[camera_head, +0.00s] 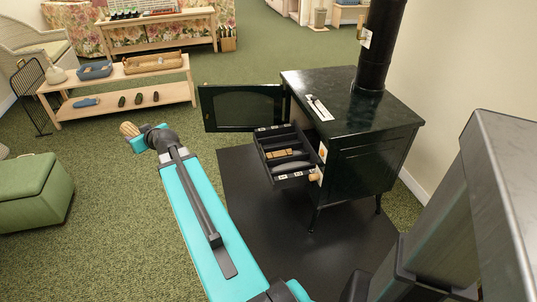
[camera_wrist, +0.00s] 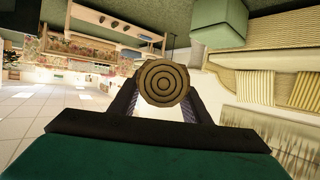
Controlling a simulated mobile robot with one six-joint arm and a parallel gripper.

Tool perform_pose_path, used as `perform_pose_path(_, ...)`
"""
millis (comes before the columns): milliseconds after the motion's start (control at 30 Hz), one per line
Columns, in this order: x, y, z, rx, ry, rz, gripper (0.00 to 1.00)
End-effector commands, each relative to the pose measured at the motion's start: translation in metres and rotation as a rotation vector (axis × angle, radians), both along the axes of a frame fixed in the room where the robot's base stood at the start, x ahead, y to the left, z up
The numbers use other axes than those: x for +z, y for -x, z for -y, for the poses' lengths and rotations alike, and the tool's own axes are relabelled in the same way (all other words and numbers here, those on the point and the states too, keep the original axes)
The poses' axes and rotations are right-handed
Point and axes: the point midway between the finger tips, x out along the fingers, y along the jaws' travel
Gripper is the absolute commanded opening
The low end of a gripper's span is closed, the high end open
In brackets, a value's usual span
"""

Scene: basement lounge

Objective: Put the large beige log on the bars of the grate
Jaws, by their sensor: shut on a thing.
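The large beige log (camera_head: 129,129) is at the far end of my arm, left of the stove in the head view. In the wrist view the log (camera_wrist: 163,82) shows its round, ringed end between my fingers. My gripper (camera_head: 138,135) is shut on it; it also shows in the wrist view (camera_wrist: 163,100). The log is held in the air, well apart from the stove. A dark pulled-out tray (camera_head: 262,156) with crosswise dividers juts from the stove front and holds a small tan piece (camera_head: 281,153). I cannot tell whether its dividers are the grate bars.
The dark green stove (camera_head: 372,150) stands on a black floor mat (camera_head: 247,210), its door (camera_head: 240,108) swung open to the left. A low wooden bench (camera_head: 120,101) with trays stands at the back left. A green ottoman (camera_head: 35,190) is at left. Carpet between is clear.

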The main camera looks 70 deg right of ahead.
Motion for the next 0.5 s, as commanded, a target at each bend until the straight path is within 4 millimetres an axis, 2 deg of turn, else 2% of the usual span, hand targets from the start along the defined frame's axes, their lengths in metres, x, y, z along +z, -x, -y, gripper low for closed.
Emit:
perform_pose_path(33,-0.015,0.010,0.017,-0.018,-0.002,-0.001,0.14)
perform_pose_path(267,-0.055,0.054,0.079,-0.081,-0.001,0.001,0.14)
perform_pose_path(500,-0.097,0.107,0.139,-0.149,-0.001,0.001,0.14)
